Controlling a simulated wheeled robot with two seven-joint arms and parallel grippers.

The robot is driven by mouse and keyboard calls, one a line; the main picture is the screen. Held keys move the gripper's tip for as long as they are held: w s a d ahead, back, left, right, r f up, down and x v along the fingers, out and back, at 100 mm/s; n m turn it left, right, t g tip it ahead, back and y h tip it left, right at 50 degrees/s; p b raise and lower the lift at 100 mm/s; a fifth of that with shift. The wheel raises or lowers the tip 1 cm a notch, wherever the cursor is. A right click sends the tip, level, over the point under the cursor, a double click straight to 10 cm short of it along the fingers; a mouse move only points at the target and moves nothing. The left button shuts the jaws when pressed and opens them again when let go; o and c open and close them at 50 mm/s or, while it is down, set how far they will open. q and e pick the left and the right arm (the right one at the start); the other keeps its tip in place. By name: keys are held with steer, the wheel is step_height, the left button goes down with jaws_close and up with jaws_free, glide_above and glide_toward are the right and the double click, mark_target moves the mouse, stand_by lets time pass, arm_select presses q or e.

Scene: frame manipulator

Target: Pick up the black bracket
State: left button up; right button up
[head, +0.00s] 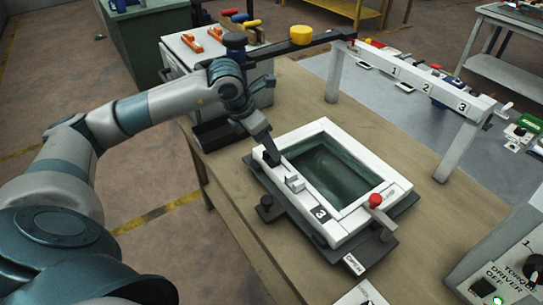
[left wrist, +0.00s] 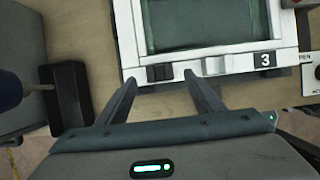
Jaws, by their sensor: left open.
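A small black block, which looks like the black bracket (left wrist: 160,73), sits on the near edge of the white frame (left wrist: 215,65) in the left wrist view. My left gripper (left wrist: 160,83) is open, with one finger on each side of the block. Whether the fingers touch it cannot be told. In the head view my left gripper (head: 266,150) points down at the left corner of the white frame (head: 358,222); the bracket there is hard to separate from the dark fingers. My right gripper is not in view.
The frame, with a dark green panel (head: 333,170), rests on a dark base on the wooden table. A red-topped lever (head: 375,201) stands at its right. A black tray (left wrist: 68,95) lies to the left. A numbered white rail (head: 425,78) stands behind.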

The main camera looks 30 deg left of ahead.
mark_target(266, 157)
arm_select(q)
steer(key=p+x, duration=0.1)
steer(key=x, duration=0.2)
steer(key=shift+p, duration=0.3)
steer(key=shift+w+f, duration=0.15)
steer(key=shift+f, duration=0.3)
steer(key=c, duration=1.2)
